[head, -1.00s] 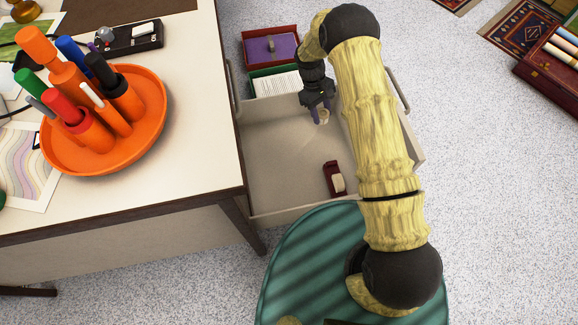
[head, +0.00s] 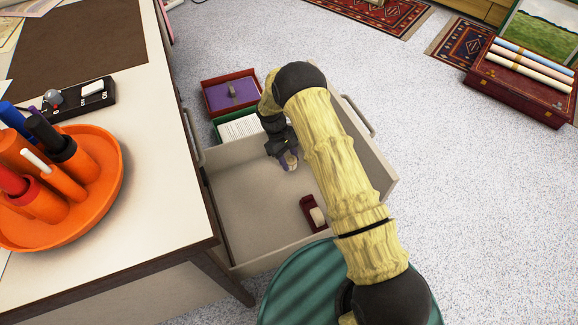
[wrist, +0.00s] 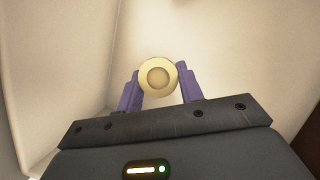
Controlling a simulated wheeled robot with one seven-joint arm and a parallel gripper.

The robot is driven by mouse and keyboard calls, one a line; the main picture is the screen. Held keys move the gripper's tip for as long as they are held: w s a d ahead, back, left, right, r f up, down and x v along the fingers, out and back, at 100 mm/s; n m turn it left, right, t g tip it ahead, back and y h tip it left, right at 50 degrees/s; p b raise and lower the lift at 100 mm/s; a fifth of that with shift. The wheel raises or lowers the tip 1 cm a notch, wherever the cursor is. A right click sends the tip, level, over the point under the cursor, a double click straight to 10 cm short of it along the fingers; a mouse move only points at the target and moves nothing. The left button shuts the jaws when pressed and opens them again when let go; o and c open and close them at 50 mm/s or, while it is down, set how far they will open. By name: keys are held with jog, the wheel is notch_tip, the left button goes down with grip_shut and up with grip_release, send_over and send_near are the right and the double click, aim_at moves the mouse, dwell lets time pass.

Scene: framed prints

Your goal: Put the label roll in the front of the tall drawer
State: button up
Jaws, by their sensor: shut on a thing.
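The label roll (head: 292,160), a small pale cream ring, is held between the purple fingertips of my gripper (head: 287,161). The wrist view shows the roll (wrist: 158,75) face-on between both fingers of my gripper (wrist: 160,85). The tall drawer (head: 240,196) is pulled out from the desk, its handled front panel (head: 372,150) on the right. My gripper points down inside the drawer, toward the side at the top of the picture. I cannot tell whether the roll touches the drawer floor. My forearm hides part of the drawer's front end.
A dark red tape dispenser (head: 308,207) lies in the drawer nearer the bottom of the picture. A red box (head: 229,76) and a green box of papers (head: 226,124) stand beyond the drawer. The desk (head: 165,190) borders it on the left. Bare drawer floor lies around the dispenser.

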aim_at(289, 165)
jog(key=shift+f+b, duration=0.7)
jog(key=shift+f, duration=1.25)
jog(key=shift+f, duration=0.1)
jog(key=o, duration=1.1)
jog(key=shift+c, duration=0.2)
jog(key=p+v, duration=0.5)
jog(key=v, duration=0.7)
